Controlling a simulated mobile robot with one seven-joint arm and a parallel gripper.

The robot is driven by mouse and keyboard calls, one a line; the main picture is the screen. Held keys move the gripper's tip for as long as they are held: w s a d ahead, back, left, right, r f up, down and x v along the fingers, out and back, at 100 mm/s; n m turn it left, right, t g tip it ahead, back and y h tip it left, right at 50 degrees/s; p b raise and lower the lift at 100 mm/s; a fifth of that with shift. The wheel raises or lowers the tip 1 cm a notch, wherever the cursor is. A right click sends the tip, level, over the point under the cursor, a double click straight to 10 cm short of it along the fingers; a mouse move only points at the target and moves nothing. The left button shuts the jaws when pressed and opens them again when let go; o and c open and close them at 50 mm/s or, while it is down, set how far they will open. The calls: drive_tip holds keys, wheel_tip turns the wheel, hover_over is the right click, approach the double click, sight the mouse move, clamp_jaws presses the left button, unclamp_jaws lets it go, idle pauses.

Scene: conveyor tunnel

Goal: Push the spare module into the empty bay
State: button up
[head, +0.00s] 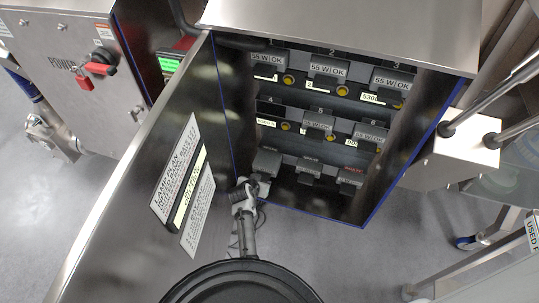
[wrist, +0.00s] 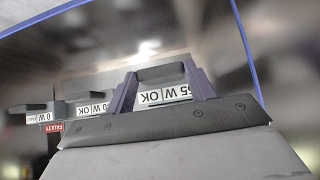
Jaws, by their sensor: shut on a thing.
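The spare module (head: 267,160), a grey block, is at the left of the cabinet's bottom shelf in the head view. In the wrist view its handle (wrist: 160,73) and an upside-down "55 W OK" label (wrist: 158,97) show. My gripper (head: 260,180) is at this module; in the wrist view its two purple fingers (wrist: 162,88) are shut on the handle, one at each side. The empty bay (head: 268,112), number 4, is a dark opening at the left of the middle row, above the module.
Modules labelled "55 W OK" fill bays 1 to 3 (head: 328,68), 5 (head: 319,122) and 6 (head: 371,134). Two other modules stand on the bottom shelf, in the middle (head: 309,170) and right (head: 350,178); a red FAULTY tag shows there. The open door (head: 150,165) flanks my arm.

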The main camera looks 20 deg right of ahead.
drive_tip(key=s+a, duration=0.2)
drive_tip(key=s, duration=0.1)
drive_tip(key=s+a+p, duration=0.1)
drive_tip(key=shift+s+r, duration=0.1)
drive_tip(key=shift+s, duration=0.05)
drive_tip(key=shift+r, duration=0.1)
idle(0.5)
